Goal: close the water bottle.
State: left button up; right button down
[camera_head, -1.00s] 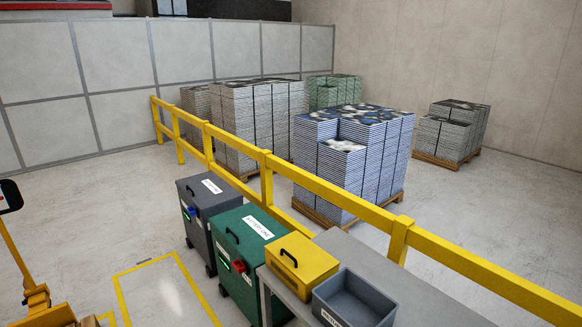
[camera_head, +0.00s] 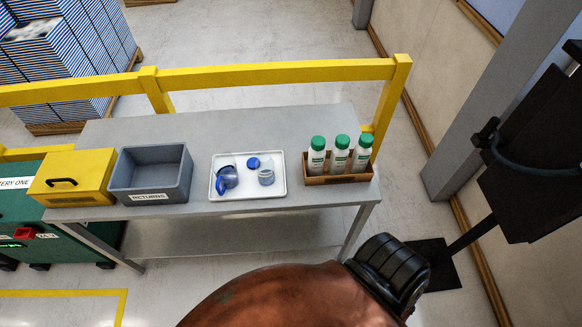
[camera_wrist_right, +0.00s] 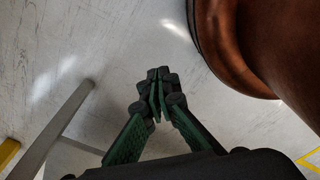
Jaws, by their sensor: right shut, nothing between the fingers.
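A white tray (camera_head: 240,190) lies on the grey table, right of its middle. On it are a small pale translucent container with blue on it (camera_head: 266,177), perhaps the water bottle, a loose round blue cap (camera_head: 253,162) just behind it, and a blue item with a handle (camera_head: 228,178) at the left. The cap and the container are apart. The container's mouth is too small to make out. My right gripper (camera_wrist_right: 157,90) is shut and empty in the right wrist view, above bare floor, with no task object near it. My left gripper is not in view.
A brown crate (camera_head: 337,179) with three white bottles with green caps stands right of the tray. A grey returns bin (camera_head: 150,195) and a yellow box (camera_head: 72,178) stand left. A yellow rail (camera_head: 270,74) runs behind the grey table (camera_head: 230,125). A dark stand (camera_head: 530,150) is at right.

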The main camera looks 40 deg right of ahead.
aim_at(264, 165)
jog(key=z, duration=1.2)
